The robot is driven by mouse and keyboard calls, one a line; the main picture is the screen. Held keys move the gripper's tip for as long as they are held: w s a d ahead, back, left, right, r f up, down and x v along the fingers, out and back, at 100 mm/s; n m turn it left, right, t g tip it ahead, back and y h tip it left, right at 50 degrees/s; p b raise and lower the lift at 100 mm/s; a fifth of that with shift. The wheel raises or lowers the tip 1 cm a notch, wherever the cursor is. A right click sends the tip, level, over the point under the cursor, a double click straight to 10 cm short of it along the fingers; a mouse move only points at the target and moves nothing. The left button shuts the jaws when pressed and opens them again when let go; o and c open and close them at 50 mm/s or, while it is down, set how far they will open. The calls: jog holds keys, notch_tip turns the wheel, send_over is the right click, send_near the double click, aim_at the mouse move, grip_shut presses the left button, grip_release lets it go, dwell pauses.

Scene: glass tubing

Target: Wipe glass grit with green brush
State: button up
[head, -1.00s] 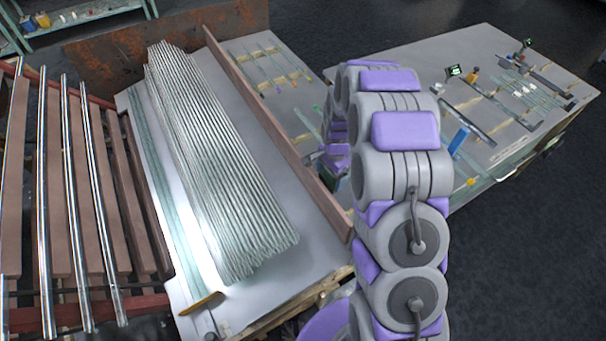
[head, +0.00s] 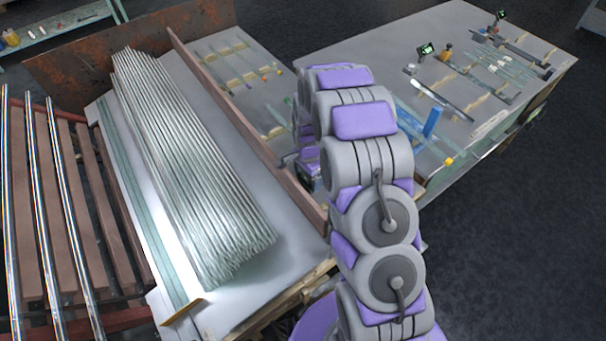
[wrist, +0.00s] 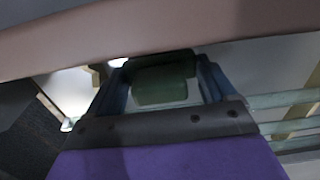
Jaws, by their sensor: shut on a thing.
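My gripper (wrist: 165,85) shows in the wrist view, with its jaws around a green block-like piece, the green brush (wrist: 162,92). The brush's bristles cannot be made out. In the head view my arm hides most of the gripper, which is low beside the long brown board. A large bundle of glass tubes (head: 185,160) lies on the pale grey table (head: 245,305) left of the board. I cannot make out glass grit in either view.
The long brown board (head: 245,115) divides the tube table from the worktable (head: 400,35) at right. A rack with tubes (head: 60,210) stands at left. A rusty plate (head: 130,42) stands behind the bundle. A blue upright piece (head: 432,122) stands on the worktable.

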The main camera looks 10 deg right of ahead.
aim_at(302, 182)
jog(key=shift+a, duration=1.8)
jog(key=shift+d+f, duration=0.2)
jog(key=shift+d, duration=1.3)
jog(key=shift+a+f, duration=0.15)
jog(key=shift+a, duration=0.5)
jog(key=shift+a+f, duration=0.15)
jog(key=shift+a, duration=0.45)
jog(key=shift+d+f, duration=0.2)
jog(key=shift+d, duration=0.35)
jog(key=shift+d+f, duration=0.2)
jog(key=shift+d, duration=0.3)
jog(key=shift+a, duration=0.3)
jog(key=shift+w+a, duration=0.15)
jog(key=shift+w+d+p, duration=0.1)
jog(key=shift+d+p, duration=0.15)
jog(key=shift+p, duration=0.05)
jog(key=d, duration=0.2)
jog(key=w+d, duration=0.1)
jog(key=d, duration=0.1)
jog(key=shift+r+p, duration=0.1)
jog(key=shift+p, duration=0.3)
jog(key=shift+s+a, duration=0.2)
jog(key=shift+a, duration=0.95)
jog(key=shift+s+a+f+p, duration=0.3)
jog(key=shift+s+a+p, duration=0.3)
jog(key=shift+a, duration=0.3)
jog(key=shift+s+a, duration=0.1)
jog(key=shift+a, duration=0.1)
jog(key=shift+a, duration=0.1)
